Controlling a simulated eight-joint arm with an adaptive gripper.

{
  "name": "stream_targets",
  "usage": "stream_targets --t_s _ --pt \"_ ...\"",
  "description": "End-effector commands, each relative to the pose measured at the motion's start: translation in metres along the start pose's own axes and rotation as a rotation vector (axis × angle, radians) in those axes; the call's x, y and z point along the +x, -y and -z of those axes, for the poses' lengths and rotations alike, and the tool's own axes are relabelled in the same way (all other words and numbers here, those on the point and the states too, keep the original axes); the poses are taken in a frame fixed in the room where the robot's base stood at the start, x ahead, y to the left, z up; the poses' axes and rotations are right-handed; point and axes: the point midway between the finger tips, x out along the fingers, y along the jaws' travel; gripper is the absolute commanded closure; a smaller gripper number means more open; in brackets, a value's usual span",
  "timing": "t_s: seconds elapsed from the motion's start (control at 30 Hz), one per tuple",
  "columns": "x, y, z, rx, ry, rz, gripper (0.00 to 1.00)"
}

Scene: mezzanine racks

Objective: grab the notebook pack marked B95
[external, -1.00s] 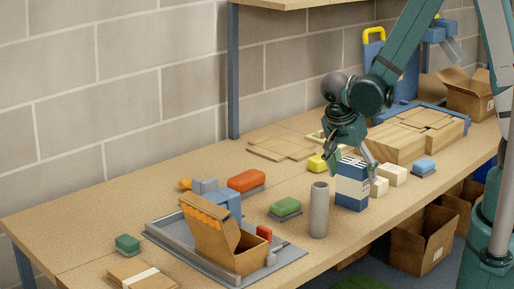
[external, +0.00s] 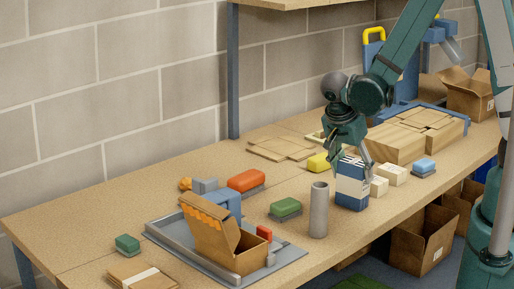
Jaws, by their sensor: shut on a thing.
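A blue pack with a white label band (external: 351,190) stands upright on the workbench, right of a grey cylinder. It looks like the notebook pack, but no B95 mark can be read at this size. My gripper (external: 353,166) points down over the pack, with its fingers shut on the upper part from the left and right sides. The pack's base appears to be still on the bench. The fingers hide part of its top edges.
The grey cylinder (external: 318,210) stands close on the left. Cream blocks (external: 379,187) sit close on the right, and a yellow item (external: 318,162) lies behind. A grey tray (external: 170,238) with an open carton (external: 236,253) is at front left. The bench's front edge is near.

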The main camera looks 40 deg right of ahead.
Motion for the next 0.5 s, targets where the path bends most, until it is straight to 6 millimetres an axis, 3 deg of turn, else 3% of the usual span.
stream_targets --t_s 0.5 --pt "-0.037 0.0 0.015 0.0 0.0 0.0 0.65"
